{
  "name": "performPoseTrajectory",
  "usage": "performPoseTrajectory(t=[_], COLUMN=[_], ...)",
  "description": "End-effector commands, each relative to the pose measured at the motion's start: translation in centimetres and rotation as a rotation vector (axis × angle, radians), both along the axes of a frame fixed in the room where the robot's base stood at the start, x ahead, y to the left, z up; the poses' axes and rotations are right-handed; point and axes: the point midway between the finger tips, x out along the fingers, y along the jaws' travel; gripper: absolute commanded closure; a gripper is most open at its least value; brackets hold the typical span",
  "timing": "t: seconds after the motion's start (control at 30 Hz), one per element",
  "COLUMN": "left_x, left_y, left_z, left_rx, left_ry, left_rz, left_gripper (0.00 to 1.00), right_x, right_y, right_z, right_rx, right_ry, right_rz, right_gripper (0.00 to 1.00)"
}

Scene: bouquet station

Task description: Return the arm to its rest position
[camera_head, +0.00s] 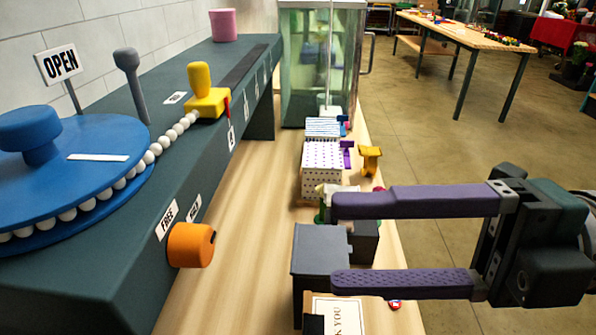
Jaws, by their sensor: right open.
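My right gripper (335,243) reaches in from the right with two long purple fingers, spread apart with a wide gap between them. Nothing is held between the fingers. It hangs over the right side of the wooden counter, in front of and partly over a dark grey box (320,250). I cannot tell from this view whether the fingers touch the box. My left gripper is not in view.
A dark green station with a blue disc (75,165), white beads and an orange knob (190,245) fills the left. Patterned boxes (322,165), a yellow piece (370,158) and a glass tank (320,60) stand farther back. Open floor lies right of the counter.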

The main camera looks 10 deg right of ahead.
Motion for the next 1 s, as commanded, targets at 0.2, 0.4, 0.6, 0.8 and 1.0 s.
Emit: performPoseTrajectory(t=[0.2,0.4,0.6,0.8,1.0], left_x=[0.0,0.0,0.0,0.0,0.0], left_y=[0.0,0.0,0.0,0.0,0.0], left_z=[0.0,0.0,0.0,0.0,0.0], left_rx=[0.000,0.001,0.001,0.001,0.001], left_ry=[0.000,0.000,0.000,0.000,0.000], left_rz=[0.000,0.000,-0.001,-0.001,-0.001], left_gripper=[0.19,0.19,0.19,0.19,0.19], right_x=[1.3,6.7,7.9,2.0,-6.6], right_y=[0.6,0.1,-4.6,-8.1,-8.3], right_z=[0.5,1.6,-1.5,-6.9,-9.9], right_rx=[0.038,0.200,0.344,0.379,0.316], right_ry=[0.024,0.215,0.617,1.103,1.535], right_rz=[-0.092,-0.533,-1.048,-1.448,-1.691], right_gripper=[0.32,0.32,0.32,0.32,0.32])
